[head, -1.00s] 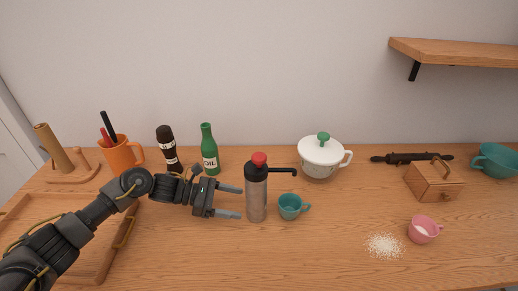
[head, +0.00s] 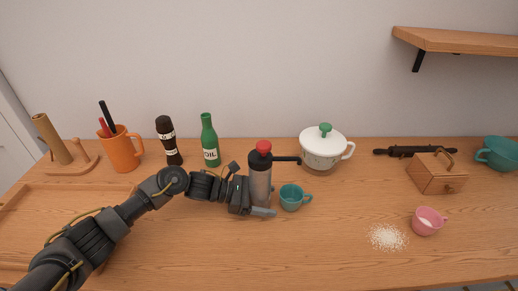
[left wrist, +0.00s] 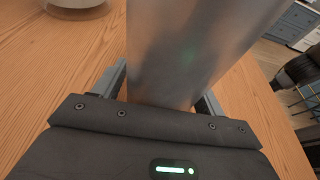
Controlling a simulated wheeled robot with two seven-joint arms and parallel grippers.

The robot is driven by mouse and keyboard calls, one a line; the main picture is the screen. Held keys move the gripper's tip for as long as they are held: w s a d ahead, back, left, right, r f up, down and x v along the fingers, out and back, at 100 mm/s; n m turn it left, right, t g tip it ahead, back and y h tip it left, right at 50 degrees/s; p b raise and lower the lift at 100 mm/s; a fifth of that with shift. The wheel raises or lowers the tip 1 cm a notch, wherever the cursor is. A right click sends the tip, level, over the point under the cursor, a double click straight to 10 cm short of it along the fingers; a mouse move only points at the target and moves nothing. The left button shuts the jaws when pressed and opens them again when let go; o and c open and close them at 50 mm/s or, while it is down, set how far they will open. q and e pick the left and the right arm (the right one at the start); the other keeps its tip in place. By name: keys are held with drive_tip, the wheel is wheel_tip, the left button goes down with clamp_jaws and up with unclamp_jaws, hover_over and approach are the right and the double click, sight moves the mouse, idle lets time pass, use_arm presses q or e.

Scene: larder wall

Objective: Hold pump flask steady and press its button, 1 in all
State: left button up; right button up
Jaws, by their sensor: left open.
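The pump flask (head: 260,185) stands upright on the counter, with a grey metal body, a dark collar and a dark spout pointing right. Its red button (head: 263,147) is on top. My left gripper (head: 262,210) is at the lower body of the flask, open, with one finger showing in front of it. In the left wrist view the metal body (left wrist: 190,50) stands between the two open fingers (left wrist: 163,90). The far finger is hidden in the head view. A teal cup (head: 291,198) stands just right of the flask, below the spout.
A green oil bottle (head: 209,143) and a dark bottle (head: 168,143) stand behind my left arm. A white lidded pot (head: 322,157) is behind right. A pink cup (head: 427,222) and spilled white grains (head: 387,237) lie right. The front middle counter is clear.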

use_arm(q)
drive_tip(key=shift+d, duration=0.1)
drive_tip(key=c, duration=0.6)
use_arm(e)
drive_tip(key=shift+s, duration=0.1)
use_arm(q)
drive_tip(key=shift+c, duration=0.2)
use_arm(e)
clamp_jaws()
idle(1.1)
